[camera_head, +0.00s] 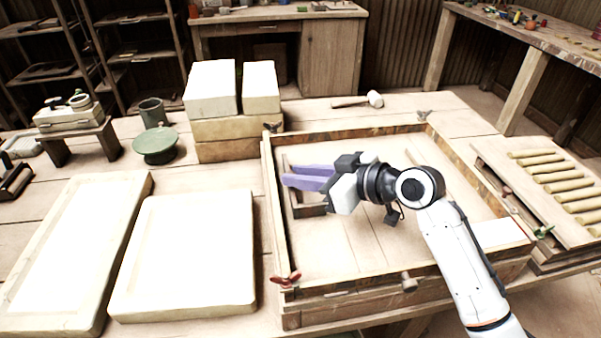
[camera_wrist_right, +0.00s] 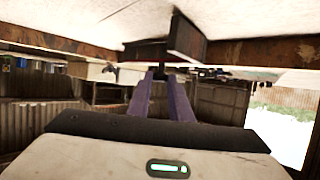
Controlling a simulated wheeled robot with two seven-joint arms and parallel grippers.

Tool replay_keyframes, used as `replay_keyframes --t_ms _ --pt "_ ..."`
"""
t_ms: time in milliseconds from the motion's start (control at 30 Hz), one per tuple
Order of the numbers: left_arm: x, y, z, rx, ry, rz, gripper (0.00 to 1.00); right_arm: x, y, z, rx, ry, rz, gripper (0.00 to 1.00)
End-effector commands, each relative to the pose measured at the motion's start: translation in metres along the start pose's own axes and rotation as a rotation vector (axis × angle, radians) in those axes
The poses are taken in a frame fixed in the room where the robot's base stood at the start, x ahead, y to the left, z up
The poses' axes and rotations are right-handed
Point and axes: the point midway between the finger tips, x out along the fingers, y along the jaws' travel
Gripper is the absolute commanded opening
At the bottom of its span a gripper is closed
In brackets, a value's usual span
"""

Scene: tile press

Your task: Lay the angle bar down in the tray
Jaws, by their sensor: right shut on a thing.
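The tray (camera_head: 280,230) is a shallow wooden frame with a pale floor on the table. A dark brown angle bar (camera_head: 312,210) shows inside its left part, close to the left wall, partly hidden behind my gripper. My right gripper (camera_head: 290,174) reaches in from the right, its purple fingers pointing left and shut on the bar. In the right wrist view the bar (camera_wrist_right: 188,38) is a dark, corner-shaped piece at the fingertips (camera_wrist_right: 163,76), against the pale surface. Whether it rests fully on the tray floor I cannot tell. My left gripper is not in view.
Two pale slabs (camera_head: 187,255) lie left of the tray. Stacked blocks (camera_head: 237,128) stand behind its back left corner, near a green round stand (camera_head: 155,145). A mallet (camera_head: 360,101) lies behind it. A board with several rolls (camera_head: 555,180) is at right.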

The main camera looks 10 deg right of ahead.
Motion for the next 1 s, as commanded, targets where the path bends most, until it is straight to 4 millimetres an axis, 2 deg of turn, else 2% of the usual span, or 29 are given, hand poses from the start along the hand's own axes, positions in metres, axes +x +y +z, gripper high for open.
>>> replay_keyframes --t_ms 867,900,1000 --pt "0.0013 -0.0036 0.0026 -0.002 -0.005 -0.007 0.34 0.0015 0.0002 0.0028 0.0 0.004 0.0 0.0" --pt "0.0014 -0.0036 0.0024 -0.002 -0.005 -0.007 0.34 0.0016 0.0002 0.003 0.0 0.004 0.0 0.22" --pt "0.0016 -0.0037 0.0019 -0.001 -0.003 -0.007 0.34 0.0016 0.0001 0.0034 0.0 0.003 0.0 0.39"
